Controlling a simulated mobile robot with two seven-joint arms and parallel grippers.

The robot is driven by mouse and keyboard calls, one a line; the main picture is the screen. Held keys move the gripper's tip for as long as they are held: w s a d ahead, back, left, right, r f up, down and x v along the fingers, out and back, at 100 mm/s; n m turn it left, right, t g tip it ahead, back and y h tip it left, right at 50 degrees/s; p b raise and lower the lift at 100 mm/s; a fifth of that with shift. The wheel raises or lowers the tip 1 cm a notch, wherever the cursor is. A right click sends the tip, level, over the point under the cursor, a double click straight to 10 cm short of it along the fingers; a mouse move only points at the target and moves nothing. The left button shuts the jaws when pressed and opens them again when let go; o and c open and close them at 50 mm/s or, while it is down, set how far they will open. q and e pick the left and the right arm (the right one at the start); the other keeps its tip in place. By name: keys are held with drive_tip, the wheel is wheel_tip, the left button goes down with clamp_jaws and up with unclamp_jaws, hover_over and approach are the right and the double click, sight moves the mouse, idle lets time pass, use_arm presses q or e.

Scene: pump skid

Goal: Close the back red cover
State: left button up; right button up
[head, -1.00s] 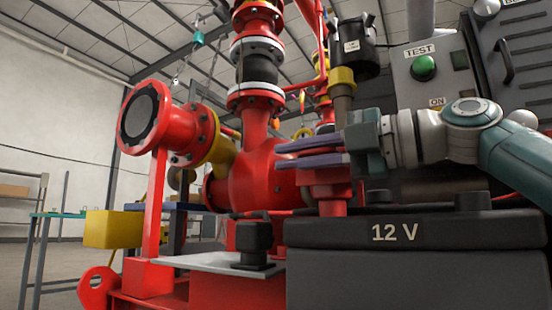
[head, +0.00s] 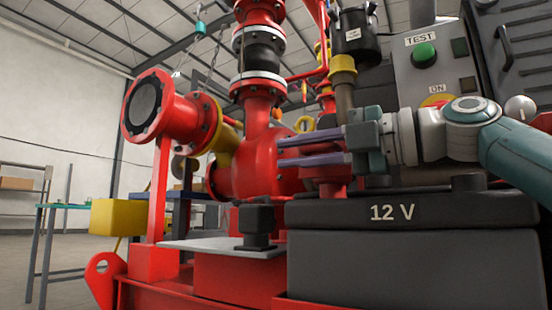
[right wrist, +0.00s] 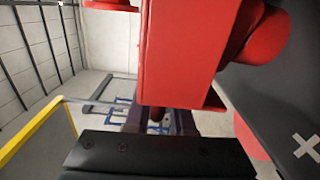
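My right gripper (head: 285,150) reaches in from the right in the head view, above the back left of the black 12 V battery (head: 420,255). Its two purple-grey fingers are apart, with red showing between them. A red block (head: 333,187) shows just below and behind the fingers; it may be the back red cover. In the right wrist view a large boxy red part (right wrist: 180,50) hangs close in front of the fingers and partly hides them. I cannot tell whether they touch it. A white cross mark (right wrist: 307,147) is on the dark surface at right. My left gripper is not in view.
A red pump with pipe flanges (head: 258,165) stands behind the fingers. A small black box (head: 256,222) sits on a grey plate left of the battery. A control box (head: 435,70) with a green button stands behind my right arm. A yellow box (head: 117,217) is at left.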

drive_tip(key=o, duration=0.3)
drive_tip(key=shift+o, duration=0.2)
wheel_tip(320, 180, up, 20)
drive_tip(key=p, duration=1)
drive_tip(key=shift+p, duration=0.4)
